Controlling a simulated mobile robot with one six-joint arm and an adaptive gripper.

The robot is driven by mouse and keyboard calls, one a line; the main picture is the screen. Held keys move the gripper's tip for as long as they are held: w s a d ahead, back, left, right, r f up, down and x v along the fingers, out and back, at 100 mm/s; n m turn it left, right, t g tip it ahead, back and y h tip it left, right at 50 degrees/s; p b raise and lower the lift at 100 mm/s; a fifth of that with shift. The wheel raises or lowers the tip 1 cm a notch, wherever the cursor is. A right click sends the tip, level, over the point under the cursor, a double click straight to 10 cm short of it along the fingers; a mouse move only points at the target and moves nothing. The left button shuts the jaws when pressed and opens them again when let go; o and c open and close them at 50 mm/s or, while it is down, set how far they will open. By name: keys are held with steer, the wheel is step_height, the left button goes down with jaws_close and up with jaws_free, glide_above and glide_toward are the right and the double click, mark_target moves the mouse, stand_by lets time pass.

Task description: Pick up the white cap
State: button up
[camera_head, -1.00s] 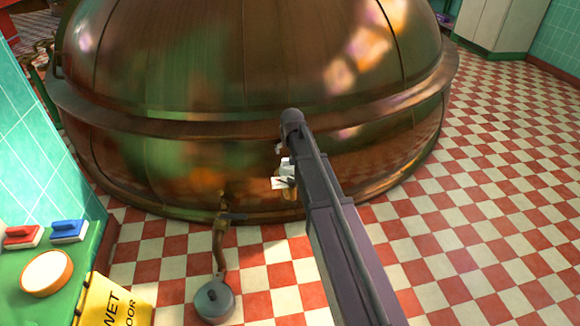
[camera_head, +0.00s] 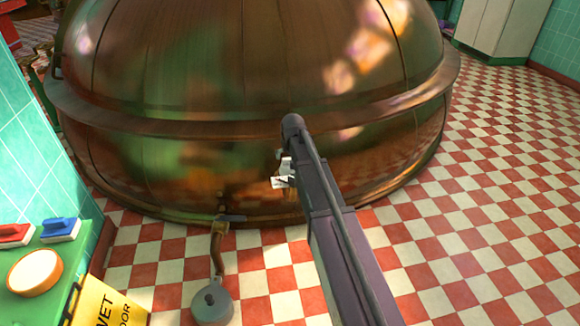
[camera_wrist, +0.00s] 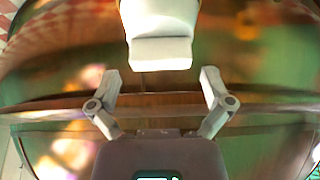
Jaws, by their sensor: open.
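A white object (camera_wrist: 160,45) is at the top middle of the wrist view, cut off by the top edge. It has a broad upper part and a flatter lip below. It looks like the white cap, but I cannot be sure. My gripper (camera_wrist: 160,80) has its two grey fingers spread apart, with nothing between them. The white object lies just beyond the fingertips, near the midline, with no visible contact. In the head view my gripper (camera_head: 281,183) is small beside my dark arm, in front of the kettle. I cannot make out the cap there.
The large copper kettle (camera_head: 170,170) fills the middle, close to my gripper. A tap pipe (camera_head: 217,245) and grey round fitting (camera_head: 212,303) stand at its front. A green table (camera_head: 35,308) and yellow wet-floor sign (camera_head: 105,308) are at left. Checkered floor (camera_head: 500,200) is clear at right.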

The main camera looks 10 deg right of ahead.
mark_target(289, 159)
stand_by(0.3)
steer(key=shift+a, duration=0.1)
steer(key=c, duration=0.9)
steer(key=shift+r, duration=0.15)
step_height(289, 159, up, 10)
steer(key=p, duration=1)
steer(key=shift+s, duration=0.1)
stand_by(0.7)
